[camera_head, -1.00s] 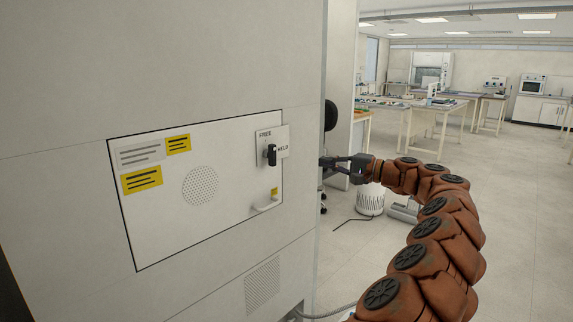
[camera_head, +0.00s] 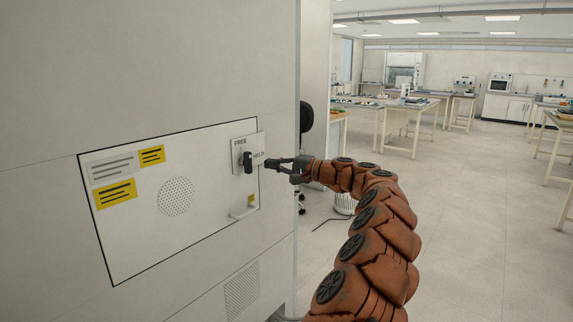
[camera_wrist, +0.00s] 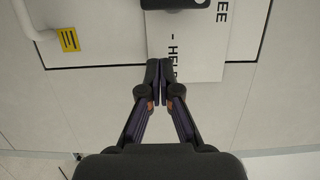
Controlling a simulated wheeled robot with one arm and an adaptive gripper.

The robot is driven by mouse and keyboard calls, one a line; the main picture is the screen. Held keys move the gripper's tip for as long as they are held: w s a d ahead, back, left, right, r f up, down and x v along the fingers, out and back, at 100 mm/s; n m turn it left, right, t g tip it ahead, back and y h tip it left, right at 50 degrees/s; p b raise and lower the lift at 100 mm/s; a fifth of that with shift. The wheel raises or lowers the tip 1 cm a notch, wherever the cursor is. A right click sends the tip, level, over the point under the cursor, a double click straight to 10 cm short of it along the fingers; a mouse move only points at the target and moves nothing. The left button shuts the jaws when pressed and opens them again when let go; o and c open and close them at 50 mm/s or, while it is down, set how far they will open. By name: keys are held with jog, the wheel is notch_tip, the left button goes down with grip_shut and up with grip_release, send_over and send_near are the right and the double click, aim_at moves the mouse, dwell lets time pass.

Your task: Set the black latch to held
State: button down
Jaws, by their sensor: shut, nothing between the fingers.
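The black latch (camera_head: 248,161) sits on a small white label plate (camera_head: 257,143) at the right of the cabinet panel. Its handle stands upright, in line with the FREE mark above it; the HELD mark is to its right. In the wrist view only part of the latch (camera_wrist: 175,3) shows at the top edge, and the plate (camera_wrist: 205,60) appears turned. My gripper (camera_head: 267,163) is just right of the latch, apart from it. In the wrist view my gripper (camera_wrist: 159,65) has its fingertips together and empty, over the plate's edge near the HELD lettering.
The white panel (camera_head: 140,225) has yellow labels, a round speaker grille (camera_head: 176,196) and a white handle (camera_head: 244,210) below the latch. The handle also shows in the wrist view (camera_wrist: 27,22). Open floor lies right of the cabinet, with tables further back.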

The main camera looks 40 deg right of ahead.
aim_at(246, 162)
jog(key=shift+w+a, duration=0.25)
jog(key=shift+a, duration=0.05)
jog(key=shift+s+a+p, duration=0.15)
jog(key=shift+s+a, duration=0.1)
jog(key=shift+a, duration=0.65)
jog(key=shift+s+a+p, duration=0.15)
jog(key=shift+s+a, duration=0.05)
jog(key=shift+a, duration=0.65)
jog(key=shift+a, duration=0.2)
